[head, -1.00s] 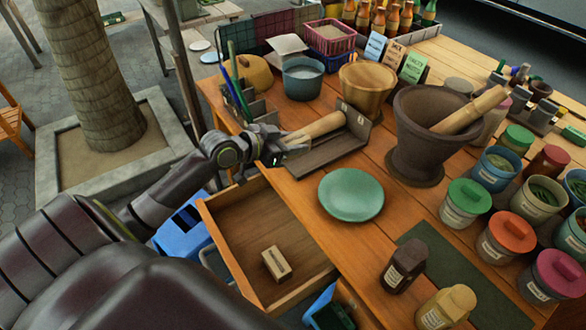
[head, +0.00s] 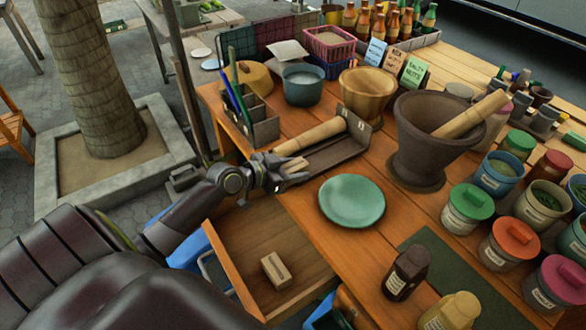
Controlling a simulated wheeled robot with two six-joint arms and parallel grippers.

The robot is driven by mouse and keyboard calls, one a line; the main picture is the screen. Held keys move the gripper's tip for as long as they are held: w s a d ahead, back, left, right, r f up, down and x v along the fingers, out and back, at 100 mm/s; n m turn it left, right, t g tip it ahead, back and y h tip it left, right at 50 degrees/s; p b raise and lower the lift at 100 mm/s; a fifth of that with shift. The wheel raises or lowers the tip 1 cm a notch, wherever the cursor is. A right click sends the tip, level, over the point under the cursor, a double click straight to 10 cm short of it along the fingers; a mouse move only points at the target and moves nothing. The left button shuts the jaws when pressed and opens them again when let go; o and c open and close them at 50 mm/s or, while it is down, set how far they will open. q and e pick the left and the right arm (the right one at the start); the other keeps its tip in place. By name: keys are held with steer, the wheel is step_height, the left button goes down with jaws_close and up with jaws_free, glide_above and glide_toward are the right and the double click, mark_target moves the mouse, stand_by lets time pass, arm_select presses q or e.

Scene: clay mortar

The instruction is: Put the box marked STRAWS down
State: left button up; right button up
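A small cardboard-coloured box (head: 276,270) lies in the open wooden drawer (head: 254,238) under the table's near edge. Its marking is too small to read, so I cannot tell whether it is the STRAWS box. My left gripper (head: 286,176) is above the far end of the drawer, at the table edge, apart from that box. It is near the handle end of the rolling pin (head: 318,136), and whether its fingers are open or shut is unclear. My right gripper is not in view.
A green plate (head: 351,201) sits on the table (head: 310,213) right of my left gripper. A mortar (head: 428,140) with pestle, a wooden bowl (head: 366,95), and several lidded jars stand beyond. A dark bottle (head: 405,274) is near the front. The drawer has free room around the box.

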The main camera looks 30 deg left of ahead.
arm_select(q)
steer(key=shift+o, duration=1.1)
steer(key=shift+r, duration=0.15)
